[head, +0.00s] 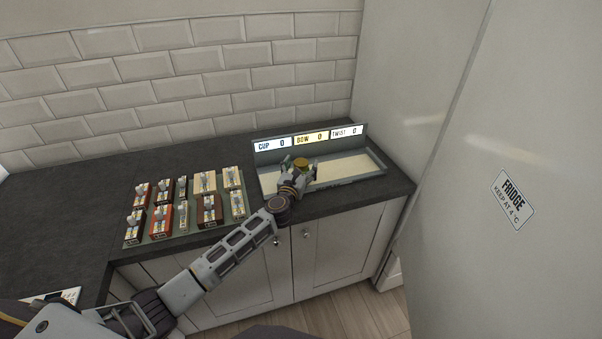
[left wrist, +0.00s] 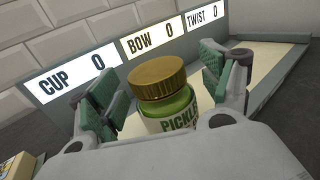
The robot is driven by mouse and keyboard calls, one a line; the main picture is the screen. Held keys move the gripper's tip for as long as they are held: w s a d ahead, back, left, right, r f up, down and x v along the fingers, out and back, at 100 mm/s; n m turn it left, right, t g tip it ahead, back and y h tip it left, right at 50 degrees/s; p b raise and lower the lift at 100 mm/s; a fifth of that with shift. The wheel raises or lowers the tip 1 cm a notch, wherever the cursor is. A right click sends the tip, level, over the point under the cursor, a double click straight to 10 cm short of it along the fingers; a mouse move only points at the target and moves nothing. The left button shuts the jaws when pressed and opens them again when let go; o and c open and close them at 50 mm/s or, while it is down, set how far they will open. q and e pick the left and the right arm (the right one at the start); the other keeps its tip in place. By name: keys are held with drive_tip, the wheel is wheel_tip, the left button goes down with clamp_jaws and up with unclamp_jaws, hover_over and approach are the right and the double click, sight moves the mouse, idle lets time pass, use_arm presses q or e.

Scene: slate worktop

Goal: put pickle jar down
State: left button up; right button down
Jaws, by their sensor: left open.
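The left gripper also shows at the tray in the head view (head: 298,168). The jar's lower part is hidden behind my gripper body. My right gripper is not in view.
The tray (head: 378,160) has a back panel with signs CUP, BOW (head: 311,138) and TWIST, each showing 0. Left of it, a green board (head: 160,236) holds several small boxes. A fridge (head: 480,120) stands at the right. The tray's right part is empty.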

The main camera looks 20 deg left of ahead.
use_arm(q)
drive_tip(key=c, duration=1.5)
drive_tip(key=shift+r, duration=0.1)
drive_tip(key=shift+r, duration=0.1)
drive_tip(key=shift+r+p, duration=1.25)
drive_tip(key=shift+r, duration=3.65)
